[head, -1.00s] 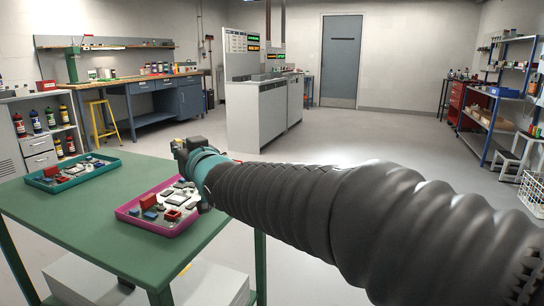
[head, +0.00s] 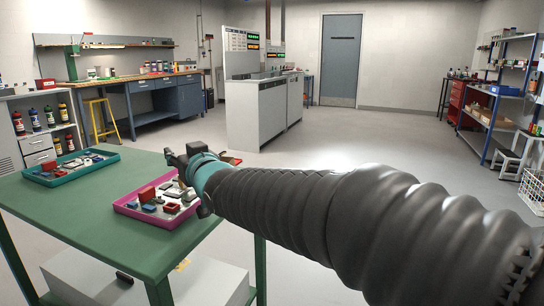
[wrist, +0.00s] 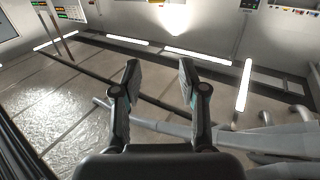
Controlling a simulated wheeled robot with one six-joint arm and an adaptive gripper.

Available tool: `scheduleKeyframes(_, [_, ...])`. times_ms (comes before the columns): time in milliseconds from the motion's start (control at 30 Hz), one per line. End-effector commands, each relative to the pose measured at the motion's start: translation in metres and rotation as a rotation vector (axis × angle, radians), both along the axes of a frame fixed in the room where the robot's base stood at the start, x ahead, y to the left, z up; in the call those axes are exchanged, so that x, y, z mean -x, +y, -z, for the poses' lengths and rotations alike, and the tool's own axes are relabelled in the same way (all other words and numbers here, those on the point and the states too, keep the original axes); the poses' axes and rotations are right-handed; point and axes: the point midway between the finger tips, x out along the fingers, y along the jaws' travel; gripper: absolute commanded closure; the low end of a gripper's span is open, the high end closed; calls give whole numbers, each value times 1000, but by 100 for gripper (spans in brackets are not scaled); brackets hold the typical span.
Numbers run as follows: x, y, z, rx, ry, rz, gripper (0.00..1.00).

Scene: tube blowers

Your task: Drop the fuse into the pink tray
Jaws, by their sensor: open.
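The pink tray (head: 128,213) lies on the green table (head: 75,215), near its right edge. Red, blue and pale parts lie in it, and my arm partly covers its right side. My gripper (head: 172,153) is raised above and behind the tray in the head view. In the wrist view my gripper (wrist: 158,78) has its two fingers apart, with nothing between them. I cannot pick out the fuse for sure in either view.
A teal tray (head: 45,180) with several small parts is at the table's far left. Bare green tabletop lies between the trays. A grey cabinet (head: 255,115) stands beyond.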

Motion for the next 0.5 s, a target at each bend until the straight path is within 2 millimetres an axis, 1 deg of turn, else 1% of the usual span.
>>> scheduleKeyframes(167, [9,-7,-1,-1,-1,0,58])
scheduleKeyframes(267, [20,-15,-1,-1,-2,0,58])
scheduleKeyframes(500, [55,-40,-2,-2,-2,1,58])
